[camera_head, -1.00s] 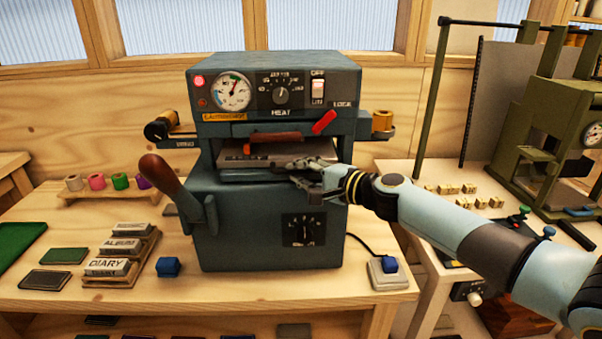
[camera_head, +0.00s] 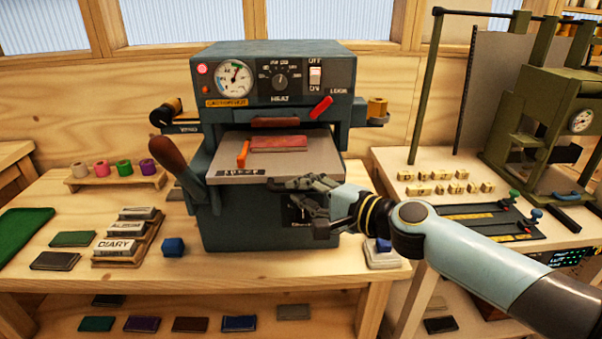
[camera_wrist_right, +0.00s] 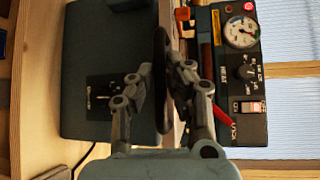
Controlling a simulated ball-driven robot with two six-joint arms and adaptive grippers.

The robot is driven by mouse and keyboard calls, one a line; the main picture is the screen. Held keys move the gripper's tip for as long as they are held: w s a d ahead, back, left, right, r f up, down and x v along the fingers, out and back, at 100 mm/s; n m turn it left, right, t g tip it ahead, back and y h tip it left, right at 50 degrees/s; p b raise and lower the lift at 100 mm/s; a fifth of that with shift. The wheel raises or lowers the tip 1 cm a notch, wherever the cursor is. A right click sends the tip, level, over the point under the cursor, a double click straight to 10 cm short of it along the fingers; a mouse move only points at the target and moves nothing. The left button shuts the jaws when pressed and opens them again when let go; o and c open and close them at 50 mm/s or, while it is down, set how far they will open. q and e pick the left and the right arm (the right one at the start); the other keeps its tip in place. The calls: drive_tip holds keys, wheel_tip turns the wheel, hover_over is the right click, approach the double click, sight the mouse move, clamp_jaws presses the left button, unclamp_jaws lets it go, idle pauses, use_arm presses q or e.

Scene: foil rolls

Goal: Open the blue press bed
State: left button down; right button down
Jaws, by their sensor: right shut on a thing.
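The blue press (camera_head: 255,230) stands on the wooden bench. Its bed (camera_head: 222,163) is slid out toward me, with a red book-like piece (camera_head: 279,143) and an orange block (camera_head: 242,155) on top. My right gripper (camera_head: 280,186) is at the bed's front edge, on its right part. In the right wrist view its fingers (camera_wrist_right: 165,85) are closed around a dark bar seen edge-on, at the bed's front. The fingers hide part of that bar. My left gripper is in neither view.
A long lever with a brown knob (camera_head: 167,152) rises at the press's left. Foil rolls (camera_head: 124,168) stand behind. A green press (camera_head: 540,125) stands at the right.

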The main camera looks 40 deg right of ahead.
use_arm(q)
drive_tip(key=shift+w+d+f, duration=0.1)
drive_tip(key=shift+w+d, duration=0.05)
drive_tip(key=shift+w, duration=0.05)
use_arm(e)
drive_tip(key=s+a, duration=0.4)
drive_tip(key=s, duration=0.2)
drive_tip(key=shift+s, duration=0.25)
drive_tip(key=shift+f, duration=0.1)
drive_tip(key=c, duration=1.3)
unclamp_jaws()
drive_tip(key=shift+d, duration=0.1)
drive_tip(key=shift+c, duration=0.2)
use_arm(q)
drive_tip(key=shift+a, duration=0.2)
